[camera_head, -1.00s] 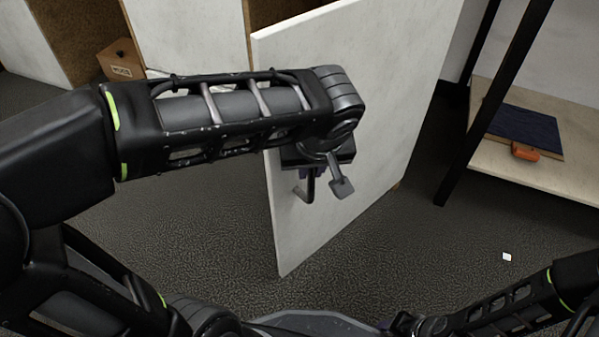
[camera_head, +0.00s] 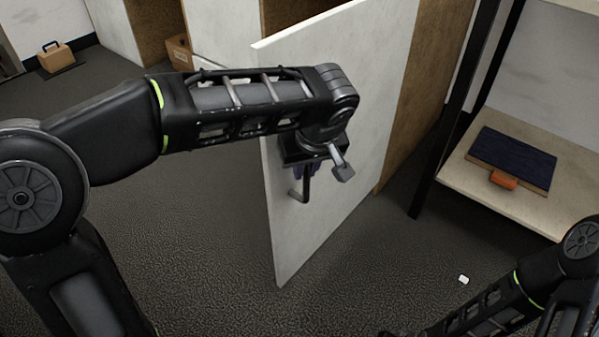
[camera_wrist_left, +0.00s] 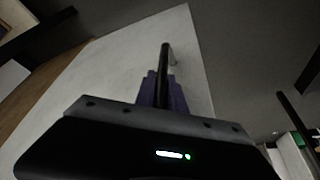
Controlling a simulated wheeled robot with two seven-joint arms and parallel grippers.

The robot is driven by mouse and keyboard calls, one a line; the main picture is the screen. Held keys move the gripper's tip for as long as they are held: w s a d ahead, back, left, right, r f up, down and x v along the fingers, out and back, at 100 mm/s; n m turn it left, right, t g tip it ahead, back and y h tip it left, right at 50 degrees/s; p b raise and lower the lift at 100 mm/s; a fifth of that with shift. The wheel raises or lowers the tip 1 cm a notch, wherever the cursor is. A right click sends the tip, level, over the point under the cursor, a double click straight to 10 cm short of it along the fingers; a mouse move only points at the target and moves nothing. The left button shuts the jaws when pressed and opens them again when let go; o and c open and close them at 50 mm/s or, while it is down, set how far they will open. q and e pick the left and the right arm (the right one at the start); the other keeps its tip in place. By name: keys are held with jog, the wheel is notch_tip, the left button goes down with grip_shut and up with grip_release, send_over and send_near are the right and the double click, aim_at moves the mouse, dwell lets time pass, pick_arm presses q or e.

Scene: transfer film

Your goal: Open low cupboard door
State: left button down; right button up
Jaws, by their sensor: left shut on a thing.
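The low cupboard door (camera_head: 345,190) is a white panel that stands swung out from the cupboard, its free edge toward me. A dark bar handle (camera_head: 301,190) is on its face near that edge. My left gripper (camera_head: 308,170) is at the handle, and its fingers are shut on it. In the left wrist view the purple fingers (camera_wrist_left: 162,90) close around the dark handle (camera_wrist_left: 164,60) in front of the white door (camera_wrist_left: 110,75). The gripper mount hides part of the fingers. My right arm shows at the lower right, but its fingertips cannot be made out.
A shelf unit (camera_head: 466,90) with black posts stands at the right, holding a dark blue board (camera_head: 513,158) with an orange piece (camera_head: 503,180). A cardboard box (camera_head: 180,52) sits behind the door. A small white object (camera_head: 463,280) lies on the floor.

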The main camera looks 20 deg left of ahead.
pick_arm(q)
jog(key=shift+s+f, duration=0.15)
jog(key=shift+s, duration=0.1)
jog(key=c, duration=1.4)
grip_release()
jog(key=shift+r, duration=0.4)
jog(key=p+v, duration=0.3)
jog(key=v, duration=0.4)
jog(key=shift+d+r, duration=0.1)
